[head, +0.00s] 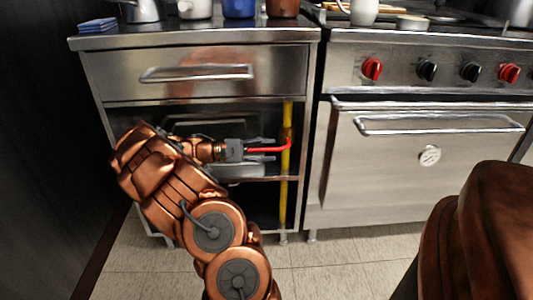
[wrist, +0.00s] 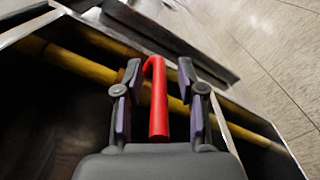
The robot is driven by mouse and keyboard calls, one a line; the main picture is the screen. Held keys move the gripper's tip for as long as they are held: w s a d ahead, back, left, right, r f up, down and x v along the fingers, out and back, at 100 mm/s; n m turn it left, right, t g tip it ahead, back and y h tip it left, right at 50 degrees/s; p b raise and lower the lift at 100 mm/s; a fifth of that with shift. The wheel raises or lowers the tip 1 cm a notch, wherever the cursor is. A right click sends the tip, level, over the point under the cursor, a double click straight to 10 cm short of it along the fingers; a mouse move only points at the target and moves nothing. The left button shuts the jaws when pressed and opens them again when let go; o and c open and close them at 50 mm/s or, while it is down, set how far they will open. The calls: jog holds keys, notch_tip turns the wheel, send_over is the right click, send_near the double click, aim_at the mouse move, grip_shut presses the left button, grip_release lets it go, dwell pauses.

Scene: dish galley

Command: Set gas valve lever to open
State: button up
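The red gas valve lever (head: 281,147) sticks out to the left from the vertical yellow gas pipe (head: 287,190), roughly square to it, with a bend where it meets the pipe. My gripper (head: 271,149) reaches into the open shelf bay from the left, its fingers above and below the lever. In the wrist view the red lever (wrist: 158,105) runs between the two fingers of my gripper (wrist: 158,75) toward the palm. The fingers are spread, with a visible gap on each side of the lever. The valve body is mostly hidden behind the lever and fingers.
The pipe runs inside a steel cabinet below a closed drawer (head: 195,74). A shelf edge (head: 262,180) lies just below my gripper. A stove with an oven door (head: 400,175) and red and black knobs stands right. Pots and mugs stand on the counter. Tiled floor (head: 345,262) is clear in front.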

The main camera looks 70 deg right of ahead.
grip_shut()
dwell(0.3)
dwell(0.4)
